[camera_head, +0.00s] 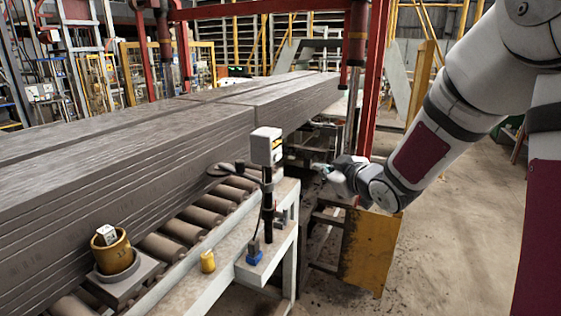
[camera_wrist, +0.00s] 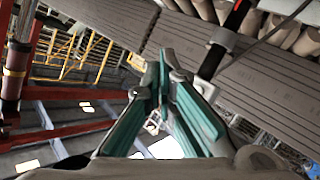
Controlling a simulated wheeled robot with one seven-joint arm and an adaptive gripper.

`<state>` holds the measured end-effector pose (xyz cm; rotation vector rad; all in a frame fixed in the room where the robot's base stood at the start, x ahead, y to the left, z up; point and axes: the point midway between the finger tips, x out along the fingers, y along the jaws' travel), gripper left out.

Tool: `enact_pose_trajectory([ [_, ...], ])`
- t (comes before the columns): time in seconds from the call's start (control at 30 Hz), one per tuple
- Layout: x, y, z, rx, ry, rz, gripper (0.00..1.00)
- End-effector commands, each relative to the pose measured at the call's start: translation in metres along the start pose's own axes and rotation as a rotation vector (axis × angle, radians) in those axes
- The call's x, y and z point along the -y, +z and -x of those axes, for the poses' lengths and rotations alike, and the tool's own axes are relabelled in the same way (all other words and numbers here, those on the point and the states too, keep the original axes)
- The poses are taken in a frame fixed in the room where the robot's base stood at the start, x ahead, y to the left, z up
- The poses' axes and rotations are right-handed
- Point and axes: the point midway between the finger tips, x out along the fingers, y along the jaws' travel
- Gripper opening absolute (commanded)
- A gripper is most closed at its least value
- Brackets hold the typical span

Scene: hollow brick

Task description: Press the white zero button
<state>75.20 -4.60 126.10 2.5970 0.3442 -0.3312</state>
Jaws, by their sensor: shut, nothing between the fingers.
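A small white box (camera_head: 266,146) with a dark and orange marking on its right side stands on a black upright post (camera_head: 268,205) beside the roller conveyor. I cannot make out a separate white zero button on it. My gripper (camera_head: 325,172) is to the right of the box and a little lower, apart from it. In the wrist view my gripper (camera_wrist: 166,76) has its teal fingers drawn together at the tips, with nothing held. The black post (camera_wrist: 217,55) shows there to the right of the fingertips. A small part of the white box (camera_wrist: 203,88) shows beside the right finger.
Long stacked grey slabs (camera_head: 180,125) lie on rollers (camera_head: 187,231) at left. A brass-coloured cup (camera_head: 115,257) with a white cube (camera_head: 106,234), a yellow cylinder (camera_head: 207,261) and a blue block (camera_head: 254,257) are near the front. A yellow panel (camera_head: 370,248) stands below my gripper.

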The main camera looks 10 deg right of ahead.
Motion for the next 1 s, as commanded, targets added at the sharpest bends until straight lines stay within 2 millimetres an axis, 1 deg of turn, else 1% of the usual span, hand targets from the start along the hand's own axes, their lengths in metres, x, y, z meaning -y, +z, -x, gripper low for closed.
enact_pose_trajectory([
  [0.37, 0.002, -0.002, -0.003, 0.0, 0.0, 0.001, 0.0],
  [0.57, 0.011, -0.01, -0.018, -0.001, -0.001, 0.002, 0.0],
  [0.8, 0.028, -0.026, -0.041, -0.002, 0.0, 0.002, 0.0],
  [1.0, 0.039, -0.037, -0.055, -0.001, 0.0, 0.001, 0.0],
])
